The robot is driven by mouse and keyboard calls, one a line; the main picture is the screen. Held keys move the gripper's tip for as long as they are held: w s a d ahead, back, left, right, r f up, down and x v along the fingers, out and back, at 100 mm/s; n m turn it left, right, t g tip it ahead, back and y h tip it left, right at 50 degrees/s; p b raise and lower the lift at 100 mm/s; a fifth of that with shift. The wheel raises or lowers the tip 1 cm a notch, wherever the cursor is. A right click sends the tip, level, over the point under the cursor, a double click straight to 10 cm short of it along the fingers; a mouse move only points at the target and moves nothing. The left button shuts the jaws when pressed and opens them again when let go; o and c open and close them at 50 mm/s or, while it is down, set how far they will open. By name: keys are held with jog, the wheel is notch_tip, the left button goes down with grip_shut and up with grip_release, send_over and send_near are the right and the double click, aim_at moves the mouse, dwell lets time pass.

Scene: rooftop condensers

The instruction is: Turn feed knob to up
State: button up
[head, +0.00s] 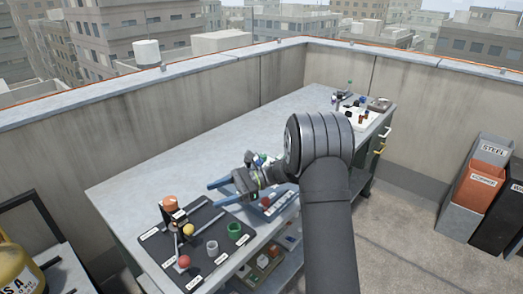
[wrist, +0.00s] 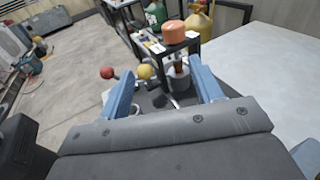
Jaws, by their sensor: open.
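A dark control board (head: 212,222) lies on the near end of the grey workbench, with small white labels that I cannot read. An orange knob (head: 170,202) tops a small black frame at its back left; it also shows in the wrist view (wrist: 173,32). A yellow ball knob (head: 188,230) and a red ball knob (head: 184,262) stand on levers near it. I cannot tell which is the feed knob or where it points. My gripper (head: 214,194) is open and empty, with blue fingers apart, above the board's back edge. In the wrist view, the orange and yellow knobs appear between and beyond the fingers.
A grey cup (head: 212,248) and a green cup (head: 234,231) stand on the board's right side. A blue tray (head: 278,207) is beside my arm. A yellow gas cylinder (head: 18,268) stands at lower left. The bench's back left stretch is clear.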

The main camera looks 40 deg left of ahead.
jog(key=s+r+n+t+h, duration=0.3)
jog(key=s+n+t+h, duration=0.1)
jog(key=s+n, duration=0.25)
jog(key=s+r+n+t+h, duration=0.2)
jog(key=s+n+t+h, duration=0.1)
jog(key=s+n+t, duration=0.4)
notch_tip(320, 180, up, 13)
jog(key=s+a+n+t+y, duration=0.2)
jog(key=n+t+y, duration=0.3)
jog(key=n, duration=0.4)
jog(key=w+a+f+t+h, duration=0.1)
jog(key=w+a+f, duration=0.15)
jog(key=f, duration=0.55)
jog(key=a+v, duration=0.1)
jog(key=v, duration=0.8)
jog(key=w+d+m, duration=0.1)
jog(key=w+d, duration=0.3)
jog(key=w, duration=0.3)
jog(key=w+d+f+m+t, duration=0.1)
jog(key=w+d+m, duration=0.1)
jog(key=w+d, duration=0.2)
jog(key=w+d+f+m+h, duration=0.1)
jog(key=w+d, duration=0.3)
jog(key=w, duration=0.6)
jog(key=shift+w+d+f+m+t, duration=0.15)
jog(key=shift+w+m+t, duration=0.2)
jog(key=shift+m, duration=0.4)
